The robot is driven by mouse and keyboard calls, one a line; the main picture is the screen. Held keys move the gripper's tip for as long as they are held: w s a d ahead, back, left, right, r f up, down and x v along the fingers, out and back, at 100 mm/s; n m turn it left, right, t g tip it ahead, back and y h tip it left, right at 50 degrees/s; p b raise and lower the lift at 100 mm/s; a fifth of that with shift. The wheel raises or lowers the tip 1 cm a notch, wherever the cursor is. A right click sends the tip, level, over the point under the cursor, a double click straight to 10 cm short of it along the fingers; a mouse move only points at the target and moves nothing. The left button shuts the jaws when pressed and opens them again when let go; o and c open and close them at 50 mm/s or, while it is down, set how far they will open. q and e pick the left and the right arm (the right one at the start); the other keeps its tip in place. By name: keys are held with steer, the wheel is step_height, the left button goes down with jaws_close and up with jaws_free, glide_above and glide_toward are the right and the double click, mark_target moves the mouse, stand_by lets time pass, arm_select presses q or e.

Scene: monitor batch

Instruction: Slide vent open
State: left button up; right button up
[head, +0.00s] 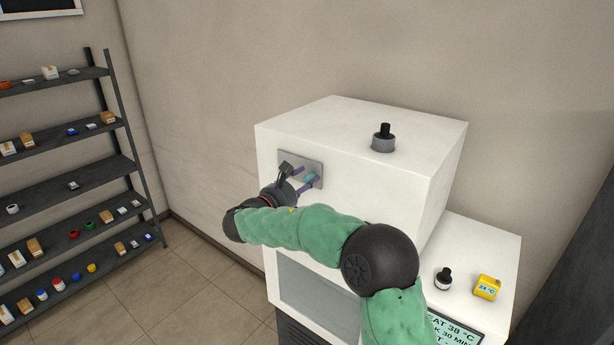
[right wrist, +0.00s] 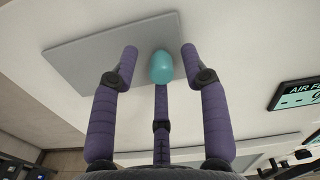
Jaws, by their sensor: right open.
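The vent's grey slide plate (head: 314,164) is on the upper front face of the white cabinet (head: 340,125). A teal knob (head: 310,178) stands out from it. My right gripper (head: 299,175) is at the plate, its fingers open around the knob. In the right wrist view, the teal knob (right wrist: 161,66) lies between the spread purple fingertips, with a gap on either side. A third finger reaches up just below the knob; I cannot tell whether it touches. The grey plate (right wrist: 95,52) extends mostly to the left there. My left gripper is not in view.
A black-capped fitting (head: 383,138) stands on the cabinet top. A small dark bottle (head: 443,279) and a yellow 24 °C timer-like block (head: 487,287) sit on the lower side top. A display (right wrist: 300,95) is at the right wrist view's edge. A stocked shelf rack (head: 75,185) stands left.

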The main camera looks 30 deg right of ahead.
steer(key=shift+x, duration=0.75)
jaws_close()
steer(key=shift+s, duration=0.1)
